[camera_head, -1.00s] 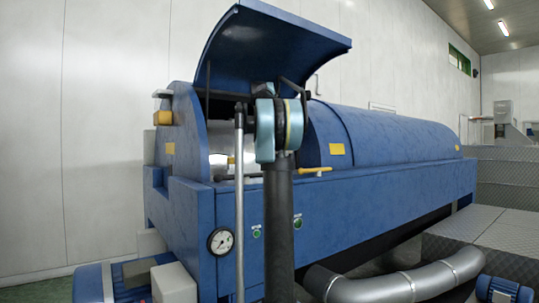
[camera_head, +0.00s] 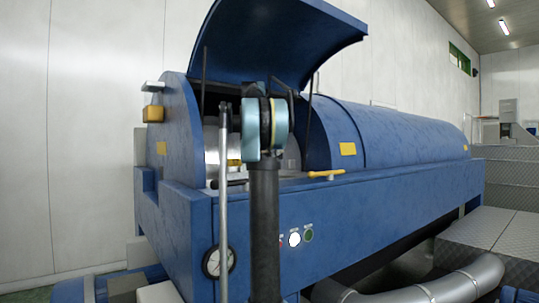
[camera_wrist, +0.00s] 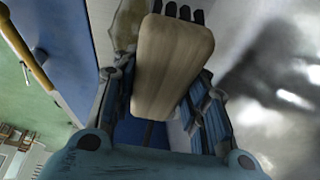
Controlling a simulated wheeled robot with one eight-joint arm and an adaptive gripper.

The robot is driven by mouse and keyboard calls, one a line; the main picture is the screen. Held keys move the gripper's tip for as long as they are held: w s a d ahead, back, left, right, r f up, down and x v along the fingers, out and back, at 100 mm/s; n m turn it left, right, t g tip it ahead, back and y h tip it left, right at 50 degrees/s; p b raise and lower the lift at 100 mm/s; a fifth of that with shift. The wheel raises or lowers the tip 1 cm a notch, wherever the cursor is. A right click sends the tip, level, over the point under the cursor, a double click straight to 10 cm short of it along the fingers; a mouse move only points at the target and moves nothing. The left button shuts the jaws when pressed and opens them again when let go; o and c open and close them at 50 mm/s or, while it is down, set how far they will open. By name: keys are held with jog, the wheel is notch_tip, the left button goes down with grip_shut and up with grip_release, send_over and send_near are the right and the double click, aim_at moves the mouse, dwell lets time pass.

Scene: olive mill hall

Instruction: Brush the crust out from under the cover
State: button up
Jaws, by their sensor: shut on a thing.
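The blue cover (camera_head: 280,42) is raised over an open bay in the blue machine (camera_head: 390,215). A shiny metal drum (camera_head: 211,138) shows inside the bay, partly hidden by my arm. In the wrist view my gripper (camera_wrist: 160,95) is shut on a brush (camera_wrist: 172,62), a pale wooden block with dark tufts at its far end. A blurred bright metal surface (camera_wrist: 280,75) lies to the right of it. A tan patch (camera_wrist: 127,25) shows beside the block; I cannot tell whether it is crust. In the head view my gripper's fingers and the brush are hidden.
A yellow handle (camera_head: 326,174) lies on the machine's front ledge. A thick silver pipe (camera_head: 420,288) runs along the lower right. Metal steps (camera_head: 500,240) stand at the right.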

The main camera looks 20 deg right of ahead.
jog(key=shift+d, duration=0.2)
jog(key=shift+f, duration=0.15)
